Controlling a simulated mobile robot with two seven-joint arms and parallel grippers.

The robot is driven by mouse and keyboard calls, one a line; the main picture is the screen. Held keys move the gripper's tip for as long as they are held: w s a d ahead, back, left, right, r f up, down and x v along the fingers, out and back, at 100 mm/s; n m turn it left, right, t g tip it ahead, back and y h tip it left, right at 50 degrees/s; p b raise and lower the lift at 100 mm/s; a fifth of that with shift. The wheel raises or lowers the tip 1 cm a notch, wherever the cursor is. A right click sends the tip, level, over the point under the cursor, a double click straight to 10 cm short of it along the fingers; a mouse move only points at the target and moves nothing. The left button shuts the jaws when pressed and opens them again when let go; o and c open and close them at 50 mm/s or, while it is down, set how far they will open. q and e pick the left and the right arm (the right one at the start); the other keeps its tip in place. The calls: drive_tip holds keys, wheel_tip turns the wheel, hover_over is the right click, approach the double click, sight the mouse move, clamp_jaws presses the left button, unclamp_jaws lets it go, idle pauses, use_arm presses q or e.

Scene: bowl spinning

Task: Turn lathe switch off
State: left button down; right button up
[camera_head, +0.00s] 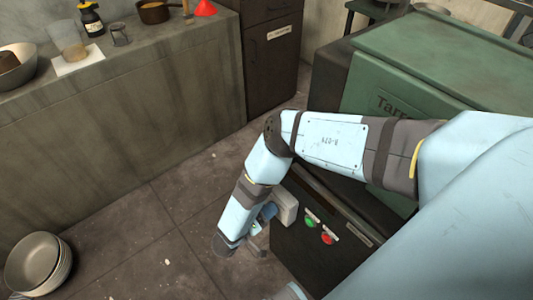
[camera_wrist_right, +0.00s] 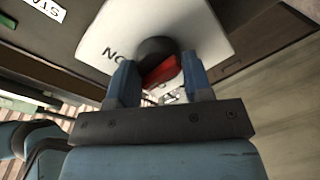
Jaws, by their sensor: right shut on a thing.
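The lathe (camera_head: 430,75) is green with a dark front panel, at the right of the head view. Its switch box (camera_head: 286,206) is pale grey and sits at the panel's left edge. In the right wrist view the switch plate (camera_wrist_right: 205,25) is white, with the letters "ON" partly visible. A red switch handle (camera_wrist_right: 162,72) stands on a round black base (camera_wrist_right: 156,48). My right gripper (camera_wrist_right: 160,82) is shut on the red handle, one finger on each side. In the head view the right gripper (camera_head: 262,228) is beside the switch box. My left gripper is out of view.
A green button (camera_head: 310,222) and a red button (camera_head: 327,238) are on the panel close to the gripper. A stone counter (camera_head: 150,75) runs along the left with bottles and a pan. Stacked bowls (camera_head: 38,262) stand at lower left. The floor between is clear.

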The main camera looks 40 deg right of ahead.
drive_tip(key=shift+f+n+b, duration=0.1)
drive_tip(key=shift+n+b, duration=0.2)
drive_tip(key=shift+n, duration=0.6)
drive_tip(key=shift+n+b, duration=0.45)
drive_tip(key=shift+n, duration=0.75)
drive_tip(key=shift+n+g, duration=0.4)
drive_tip(key=shift+n, duration=0.7)
use_arm(q)
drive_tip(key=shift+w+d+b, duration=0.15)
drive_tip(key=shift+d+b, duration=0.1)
drive_tip(key=shift+b, duration=0.1)
use_arm(e)
drive_tip(key=shift+n, duration=0.8)
drive_tip(key=shift+w, duration=0.1)
drive_tip(key=o, duration=0.9)
